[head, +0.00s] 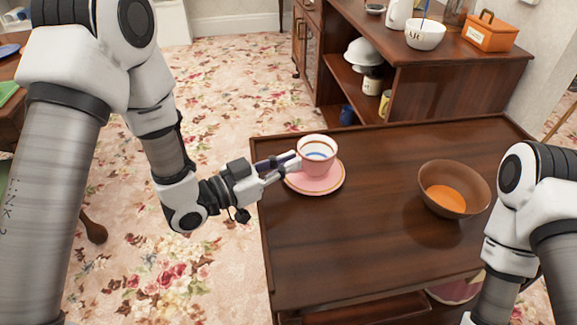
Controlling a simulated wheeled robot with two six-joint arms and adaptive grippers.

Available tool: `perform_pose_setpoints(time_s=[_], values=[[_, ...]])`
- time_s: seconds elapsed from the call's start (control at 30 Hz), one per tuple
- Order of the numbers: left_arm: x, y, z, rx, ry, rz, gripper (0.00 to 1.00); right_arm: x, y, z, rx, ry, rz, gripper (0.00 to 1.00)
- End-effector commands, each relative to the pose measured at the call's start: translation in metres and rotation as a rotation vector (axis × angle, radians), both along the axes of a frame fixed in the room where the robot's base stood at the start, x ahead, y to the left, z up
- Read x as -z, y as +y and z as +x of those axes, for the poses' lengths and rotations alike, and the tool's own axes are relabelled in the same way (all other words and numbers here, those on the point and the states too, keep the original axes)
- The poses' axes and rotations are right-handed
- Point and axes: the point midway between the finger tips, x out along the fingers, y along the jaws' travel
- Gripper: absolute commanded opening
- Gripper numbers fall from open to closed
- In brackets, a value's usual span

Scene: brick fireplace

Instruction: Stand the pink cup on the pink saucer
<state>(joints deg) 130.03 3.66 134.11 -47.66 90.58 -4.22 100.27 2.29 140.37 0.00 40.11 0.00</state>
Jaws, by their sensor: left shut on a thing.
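The pink cup (318,165) is upright, with a white inside and a gold rim. It is over the pink saucer (320,186), which lies on the dark wooden table (350,245) near its left edge. From this angle I cannot tell whether the cup touches the saucer. My left gripper (291,163) reaches in from the left and is shut on the cup's left side. The cup hides part of the saucer. My right arm shows at the right edge, but its gripper is out of view.
The table has a raised rim. Behind it is a wooden cabinet (440,82) holding a white bowl (425,34) and an orange box (490,32). The table's front middle is clear.

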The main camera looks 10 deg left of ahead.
Motion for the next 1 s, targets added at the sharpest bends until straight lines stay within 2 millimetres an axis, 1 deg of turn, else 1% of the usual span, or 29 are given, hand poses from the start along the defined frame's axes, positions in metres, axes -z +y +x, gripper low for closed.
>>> perform_pose_setpoints(time_s=[0.03,0.23,0.33,0.37,0.4,0.43,0.7,0.8,0.93,1.0], values=[[0.003,0.000,0.000,0.000,-0.002,-0.001,0.00,0.001,0.000,0.000,0.000,0.000,0.000,0.40],[0.002,0.000,0.000,-0.001,-0.003,-0.001,0.00,0.001,0.000,0.000,0.000,0.000,0.000,0.40],[0.006,0.000,0.000,-0.001,-0.002,-0.001,0.00,0.004,0.000,0.000,0.000,0.000,0.000,0.40],[0.006,0.000,0.000,-0.001,-0.001,0.000,0.12,0.004,0.000,0.000,0.000,0.000,0.000,0.40],[0.005,0.000,0.000,-0.001,-0.002,-0.001,0.26,0.003,0.000,0.000,0.000,0.000,0.000,0.40],[0.005,0.000,0.000,-0.001,-0.001,0.000,0.33,0.003,0.000,0.000,0.000,0.000,0.000,0.40],[0.005,0.000,0.000,-0.001,-0.001,0.000,0.33,0.002,0.000,0.000,0.000,0.000,0.000,0.40],[-0.001,0.001,0.000,-0.001,-0.001,-0.001,0.33,-0.002,0.000,0.000,0.000,0.000,0.000,0.40],[0.001,0.015,-0.011,-0.006,0.003,-0.004,0.33,0.000,0.000,0.000,0.000,0.000,0.000,0.40],[0.000,0.024,-0.022,-0.007,0.001,-0.008,0.33,-0.001,0.000,0.000,0.000,0.000,0.000,0.40]])
